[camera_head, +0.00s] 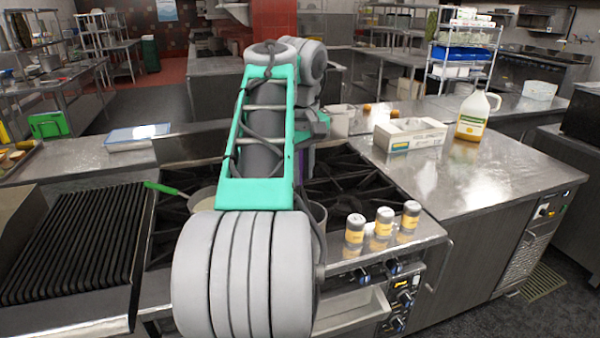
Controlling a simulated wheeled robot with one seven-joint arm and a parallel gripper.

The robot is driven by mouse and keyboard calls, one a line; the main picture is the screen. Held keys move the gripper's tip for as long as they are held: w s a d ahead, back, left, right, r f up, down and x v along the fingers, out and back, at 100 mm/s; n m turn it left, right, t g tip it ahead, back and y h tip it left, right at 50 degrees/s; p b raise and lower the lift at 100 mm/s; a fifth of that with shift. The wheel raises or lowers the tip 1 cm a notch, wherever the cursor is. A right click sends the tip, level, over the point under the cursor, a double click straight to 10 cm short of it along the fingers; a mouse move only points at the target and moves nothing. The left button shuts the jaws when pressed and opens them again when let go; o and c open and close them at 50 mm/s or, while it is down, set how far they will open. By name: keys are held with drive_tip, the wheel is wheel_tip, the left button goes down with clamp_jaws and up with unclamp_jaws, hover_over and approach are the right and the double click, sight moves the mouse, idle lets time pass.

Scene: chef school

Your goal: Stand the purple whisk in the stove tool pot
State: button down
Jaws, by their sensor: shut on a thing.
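My arm crosses the middle of the view and hides much of the stove. My gripper (314,124) shows only in part, beyond the arm and above the back of the stove. A narrow strip of the purple whisk (301,166) shows just below it, held in the jaws; the rest of the whisk is hidden behind my arm. A grey metal pot (319,213) on the front of the stove shows only its right side past my arm. I cannot tell whether it is the tool pot, and its inside is not clear.
Three yellow-labelled shakers (384,224) stand at the stove's front right edge. A pan with a green handle (165,188) sits left of my arm, beside a ribbed grill (75,240). A white box (410,134) and a jug (474,116) stand on the right counter, whose front is clear.

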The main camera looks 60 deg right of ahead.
sight(302, 190)
drive_tip(key=shift+b+x, duration=2.8)
drive_tip(key=shift+x, duration=0.55)
drive_tip(key=shift+s+d, duration=0.1)
drive_tip(key=c, duration=1.2)
unclamp_jaws()
drive_tip(key=shift+o, duration=0.2)
drive_tip(key=shift+r, duration=0.1)
